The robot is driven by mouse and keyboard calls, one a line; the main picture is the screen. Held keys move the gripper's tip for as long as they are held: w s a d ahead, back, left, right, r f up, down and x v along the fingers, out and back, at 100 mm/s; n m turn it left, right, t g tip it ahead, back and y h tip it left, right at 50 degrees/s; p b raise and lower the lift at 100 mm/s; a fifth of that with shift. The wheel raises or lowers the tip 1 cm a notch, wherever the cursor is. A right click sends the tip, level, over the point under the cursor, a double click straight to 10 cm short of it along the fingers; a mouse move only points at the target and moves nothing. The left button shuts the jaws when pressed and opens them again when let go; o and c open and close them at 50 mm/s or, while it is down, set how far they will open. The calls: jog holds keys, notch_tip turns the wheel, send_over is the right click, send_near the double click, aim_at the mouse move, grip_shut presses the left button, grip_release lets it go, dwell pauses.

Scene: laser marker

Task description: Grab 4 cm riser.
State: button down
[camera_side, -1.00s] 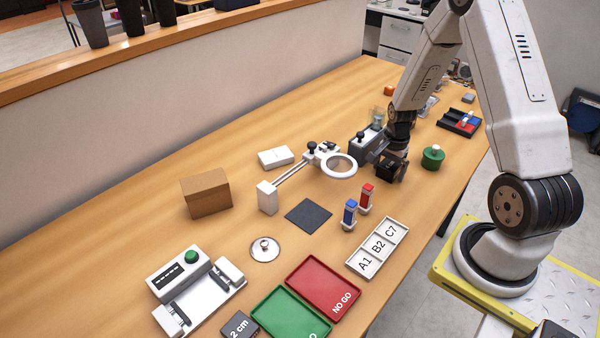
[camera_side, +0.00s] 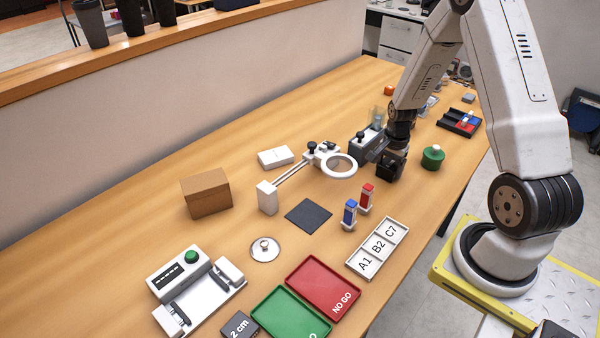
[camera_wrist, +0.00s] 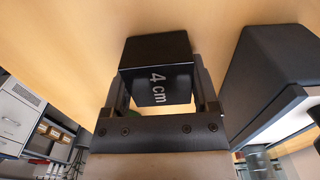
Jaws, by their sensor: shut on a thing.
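The 4 cm riser (camera_wrist: 156,68) is a black block with "4 cm" in pale letters, seen between my fingers in the wrist view. My gripper (camera_wrist: 158,103) is shut on it, with one finger at each side. In the side view my gripper (camera_side: 390,166) is low over the table at the back right, beside the dark laser unit. The riser is hard to tell from the dark fingers there. I cannot tell whether it is touching the table.
A dark box-shaped unit (camera_wrist: 275,75) stands close to the right of my gripper in the wrist view. A green weight (camera_side: 432,160) stands just right of it in the side view.

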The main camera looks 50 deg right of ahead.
jog(key=shift+r, duration=0.45)
jog(key=s+a+r, duration=0.7)
jog(key=s+r, duration=0.4)
jog(key=s, duration=0.1)
jog(key=shift+r, duration=0.4)
jog(key=shift+s, duration=0.1)
jog(key=shift+a, duration=0.15)
